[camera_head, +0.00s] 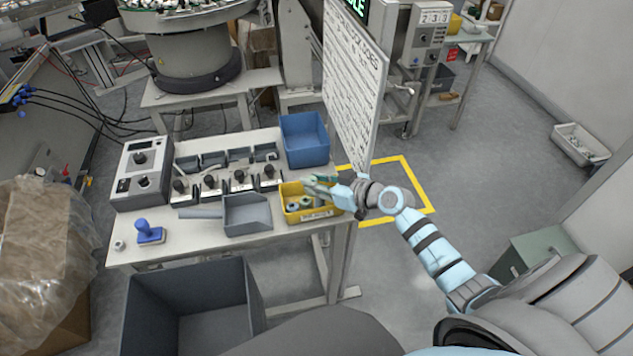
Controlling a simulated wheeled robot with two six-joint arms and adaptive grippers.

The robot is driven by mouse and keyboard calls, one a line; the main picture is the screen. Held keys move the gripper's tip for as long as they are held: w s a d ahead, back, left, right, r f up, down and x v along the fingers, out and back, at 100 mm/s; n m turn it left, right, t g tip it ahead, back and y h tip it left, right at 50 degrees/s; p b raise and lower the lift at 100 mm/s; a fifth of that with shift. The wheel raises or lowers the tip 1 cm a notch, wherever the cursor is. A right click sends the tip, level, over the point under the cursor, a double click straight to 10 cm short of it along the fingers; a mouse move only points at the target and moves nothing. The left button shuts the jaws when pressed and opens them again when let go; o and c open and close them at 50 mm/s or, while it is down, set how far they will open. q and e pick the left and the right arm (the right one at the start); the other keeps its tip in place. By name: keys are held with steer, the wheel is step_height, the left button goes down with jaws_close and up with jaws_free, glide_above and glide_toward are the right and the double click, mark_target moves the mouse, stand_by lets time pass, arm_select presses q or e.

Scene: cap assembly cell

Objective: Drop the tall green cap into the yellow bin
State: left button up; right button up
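The yellow bin (291,190) stands at the right front corner of the work table and carries a white label on its front. Several small round parts lie in it, among them pale green ones (305,203). My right gripper (313,186) reaches in from the right, with its fingers over the bin's right half. A small green patch shows at its fingertips. I cannot tell whether this is a tall green cap in the grip or part of the gripper, nor whether the fingers are shut. My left gripper is out of view.
A blue bin (305,140) stands behind the yellow bin. A grey scoop (246,213) lies to its left, near a row of black knobs and a control box (142,172). A blue stamp (149,232) stands front left. A white sign board (352,85) rises close behind my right gripper.

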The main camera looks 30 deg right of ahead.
steer(key=o, duration=0.4)
steer(key=shift+r, duration=0.1)
steer(key=shift+s+r, duration=0.15)
steer(key=shift+r, duration=0.05)
steer(key=p+v, duration=0.3)
steer(key=v, duration=0.8)
steer(key=shift+s+d+p, duration=0.2)
steer(key=shift+s+p, duration=0.05)
steer(key=shift+p, duration=0.15)
